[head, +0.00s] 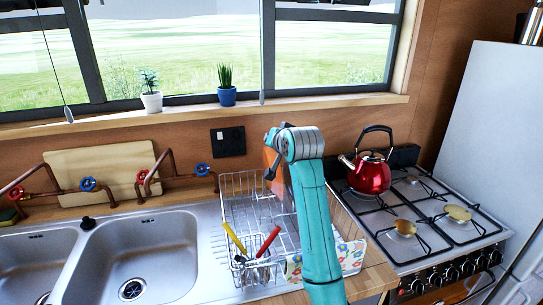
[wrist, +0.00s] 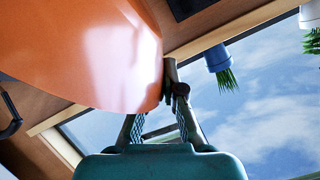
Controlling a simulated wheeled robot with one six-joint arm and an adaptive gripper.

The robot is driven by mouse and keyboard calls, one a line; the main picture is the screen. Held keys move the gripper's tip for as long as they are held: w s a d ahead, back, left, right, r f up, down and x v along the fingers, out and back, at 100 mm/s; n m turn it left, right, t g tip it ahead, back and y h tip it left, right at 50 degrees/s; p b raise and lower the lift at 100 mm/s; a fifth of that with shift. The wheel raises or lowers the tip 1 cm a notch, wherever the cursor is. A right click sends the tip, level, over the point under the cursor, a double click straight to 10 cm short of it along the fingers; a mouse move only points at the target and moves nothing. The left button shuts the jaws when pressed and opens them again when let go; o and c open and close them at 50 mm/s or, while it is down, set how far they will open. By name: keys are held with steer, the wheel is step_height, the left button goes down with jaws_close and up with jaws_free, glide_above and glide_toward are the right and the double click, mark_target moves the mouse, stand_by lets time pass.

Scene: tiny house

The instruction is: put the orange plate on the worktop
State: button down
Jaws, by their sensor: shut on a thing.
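The orange plate (head: 271,158) is held up above the dish rack, partly hidden behind my arm in the head view. In the wrist view the plate (wrist: 85,45) fills the upper left, its edge between my fingertips. My gripper (wrist: 170,78) is shut on that edge. In the head view my gripper (head: 270,172) is mostly hidden by the wrist. The wooden worktop (head: 372,283) shows as a strip between the dish rack and the stove.
The wire dish rack (head: 230,190) holds red- and yellow-handled utensils; a floral cloth (head: 350,255) lies at its right. A double sink (head: 140,255) is left. A red kettle (head: 369,174) stands on the stove (head: 430,215). Potted plants (head: 227,95) line the sill.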

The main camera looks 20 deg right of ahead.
steer(key=shift+f, duration=2.65)
steer(key=c, duration=1.3)
jaws_free()
steer(key=shift+f, duration=0.1)
